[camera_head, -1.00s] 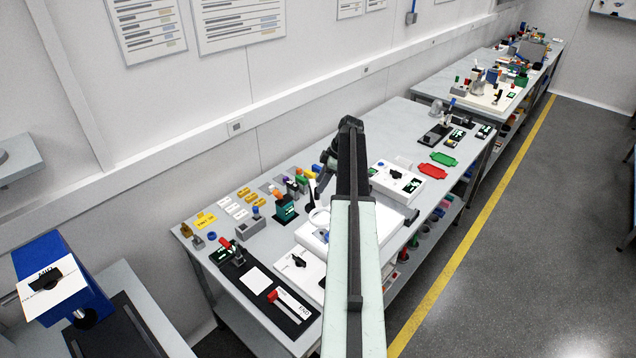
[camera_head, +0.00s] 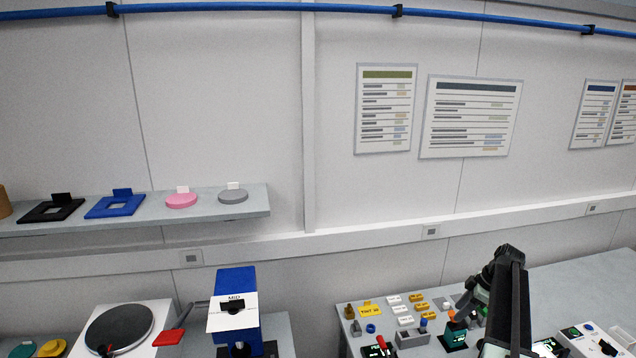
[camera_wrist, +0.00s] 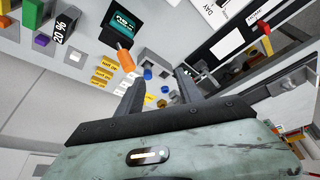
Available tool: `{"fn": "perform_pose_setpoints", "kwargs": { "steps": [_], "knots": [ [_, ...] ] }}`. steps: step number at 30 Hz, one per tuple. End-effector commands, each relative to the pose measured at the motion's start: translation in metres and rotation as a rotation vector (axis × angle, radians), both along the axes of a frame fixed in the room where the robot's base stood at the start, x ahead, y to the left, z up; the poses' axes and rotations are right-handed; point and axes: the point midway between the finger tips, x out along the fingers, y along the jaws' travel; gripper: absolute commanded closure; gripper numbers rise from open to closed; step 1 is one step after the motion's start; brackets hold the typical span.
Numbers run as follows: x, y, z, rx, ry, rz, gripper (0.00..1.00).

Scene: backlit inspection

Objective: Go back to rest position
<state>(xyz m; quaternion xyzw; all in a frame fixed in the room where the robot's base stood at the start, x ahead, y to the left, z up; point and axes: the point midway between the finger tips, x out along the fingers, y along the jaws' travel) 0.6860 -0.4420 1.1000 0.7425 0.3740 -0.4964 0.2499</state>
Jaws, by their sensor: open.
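My gripper shows in the wrist view (camera_wrist: 160,92) with its two dark fingers apart and nothing between them. Beyond the fingers the wrist view shows the bench top with small blue and yellow pieces and an orange-tipped tool (camera_wrist: 126,60), all apart from the fingers. In the head view my arm rises at the lower right over the workbench (camera_head: 590,285). The fingertips cannot be made out in the head view.
A blue device marked MID (camera_head: 236,280) and a round dark plate (camera_head: 119,328) stand at the lower left. A wall shelf (camera_head: 240,210) holds flat pads and frames. Small labelled blocks (camera_head: 405,320) crowd the bench left of my arm.

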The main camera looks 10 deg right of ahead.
Motion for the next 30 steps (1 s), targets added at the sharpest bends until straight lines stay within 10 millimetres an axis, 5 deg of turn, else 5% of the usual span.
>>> {"fn": "perform_pose_setpoints", "kwargs": {
  "steps": [1,7,12,16,20,25,30],
  "knots": [
    [0.016,0.047,-0.018,-0.004,0.003,0.062,0.57],
    [0.039,0.219,-0.056,-0.042,0.048,0.242,0.57],
    [0.012,0.351,-0.088,-0.09,0.138,0.225,0.57],
    [-0.029,0.426,-0.109,-0.14,0.211,0.105,0.57],
    [-0.079,0.464,-0.121,-0.193,0.279,-0.149,0.57],
    [-0.113,0.449,-0.119,-0.217,0.33,-0.568,0.57],
    [-0.112,0.442,-0.119,-0.197,0.354,-0.855,0.57]
  ]
}}
